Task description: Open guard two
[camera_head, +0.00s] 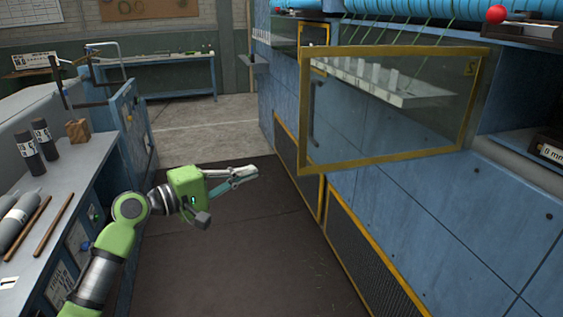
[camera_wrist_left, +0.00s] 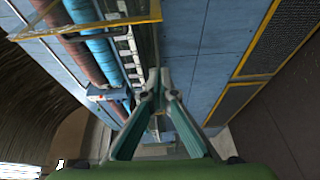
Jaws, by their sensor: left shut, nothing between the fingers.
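A clear guard panel (camera_head: 400,118) in a yellow frame, with a small mark in its top right corner, is on the blue machine at the right. It appears to stand out from the machine face, its lower edge overlapping the blue panels. A dark upright handle (camera_head: 313,112) is near its left edge. My left gripper (camera_head: 250,173) is shut and empty, left of and below the guard, apart from it. In the left wrist view its fingertips (camera_wrist_left: 160,82) meet, and a yellow-framed panel (camera_wrist_left: 105,22) shows at the top left. My right gripper is not in view.
Another guard (camera_head: 285,36) is farther along the machine (camera_head: 400,205). A bench (camera_head: 62,180) with dark cylinders (camera_head: 45,140) and rods (camera_head: 54,222) runs along the left. The dark floor mat (camera_head: 245,250) between them is clear. A red knob (camera_head: 496,14) is at the top right.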

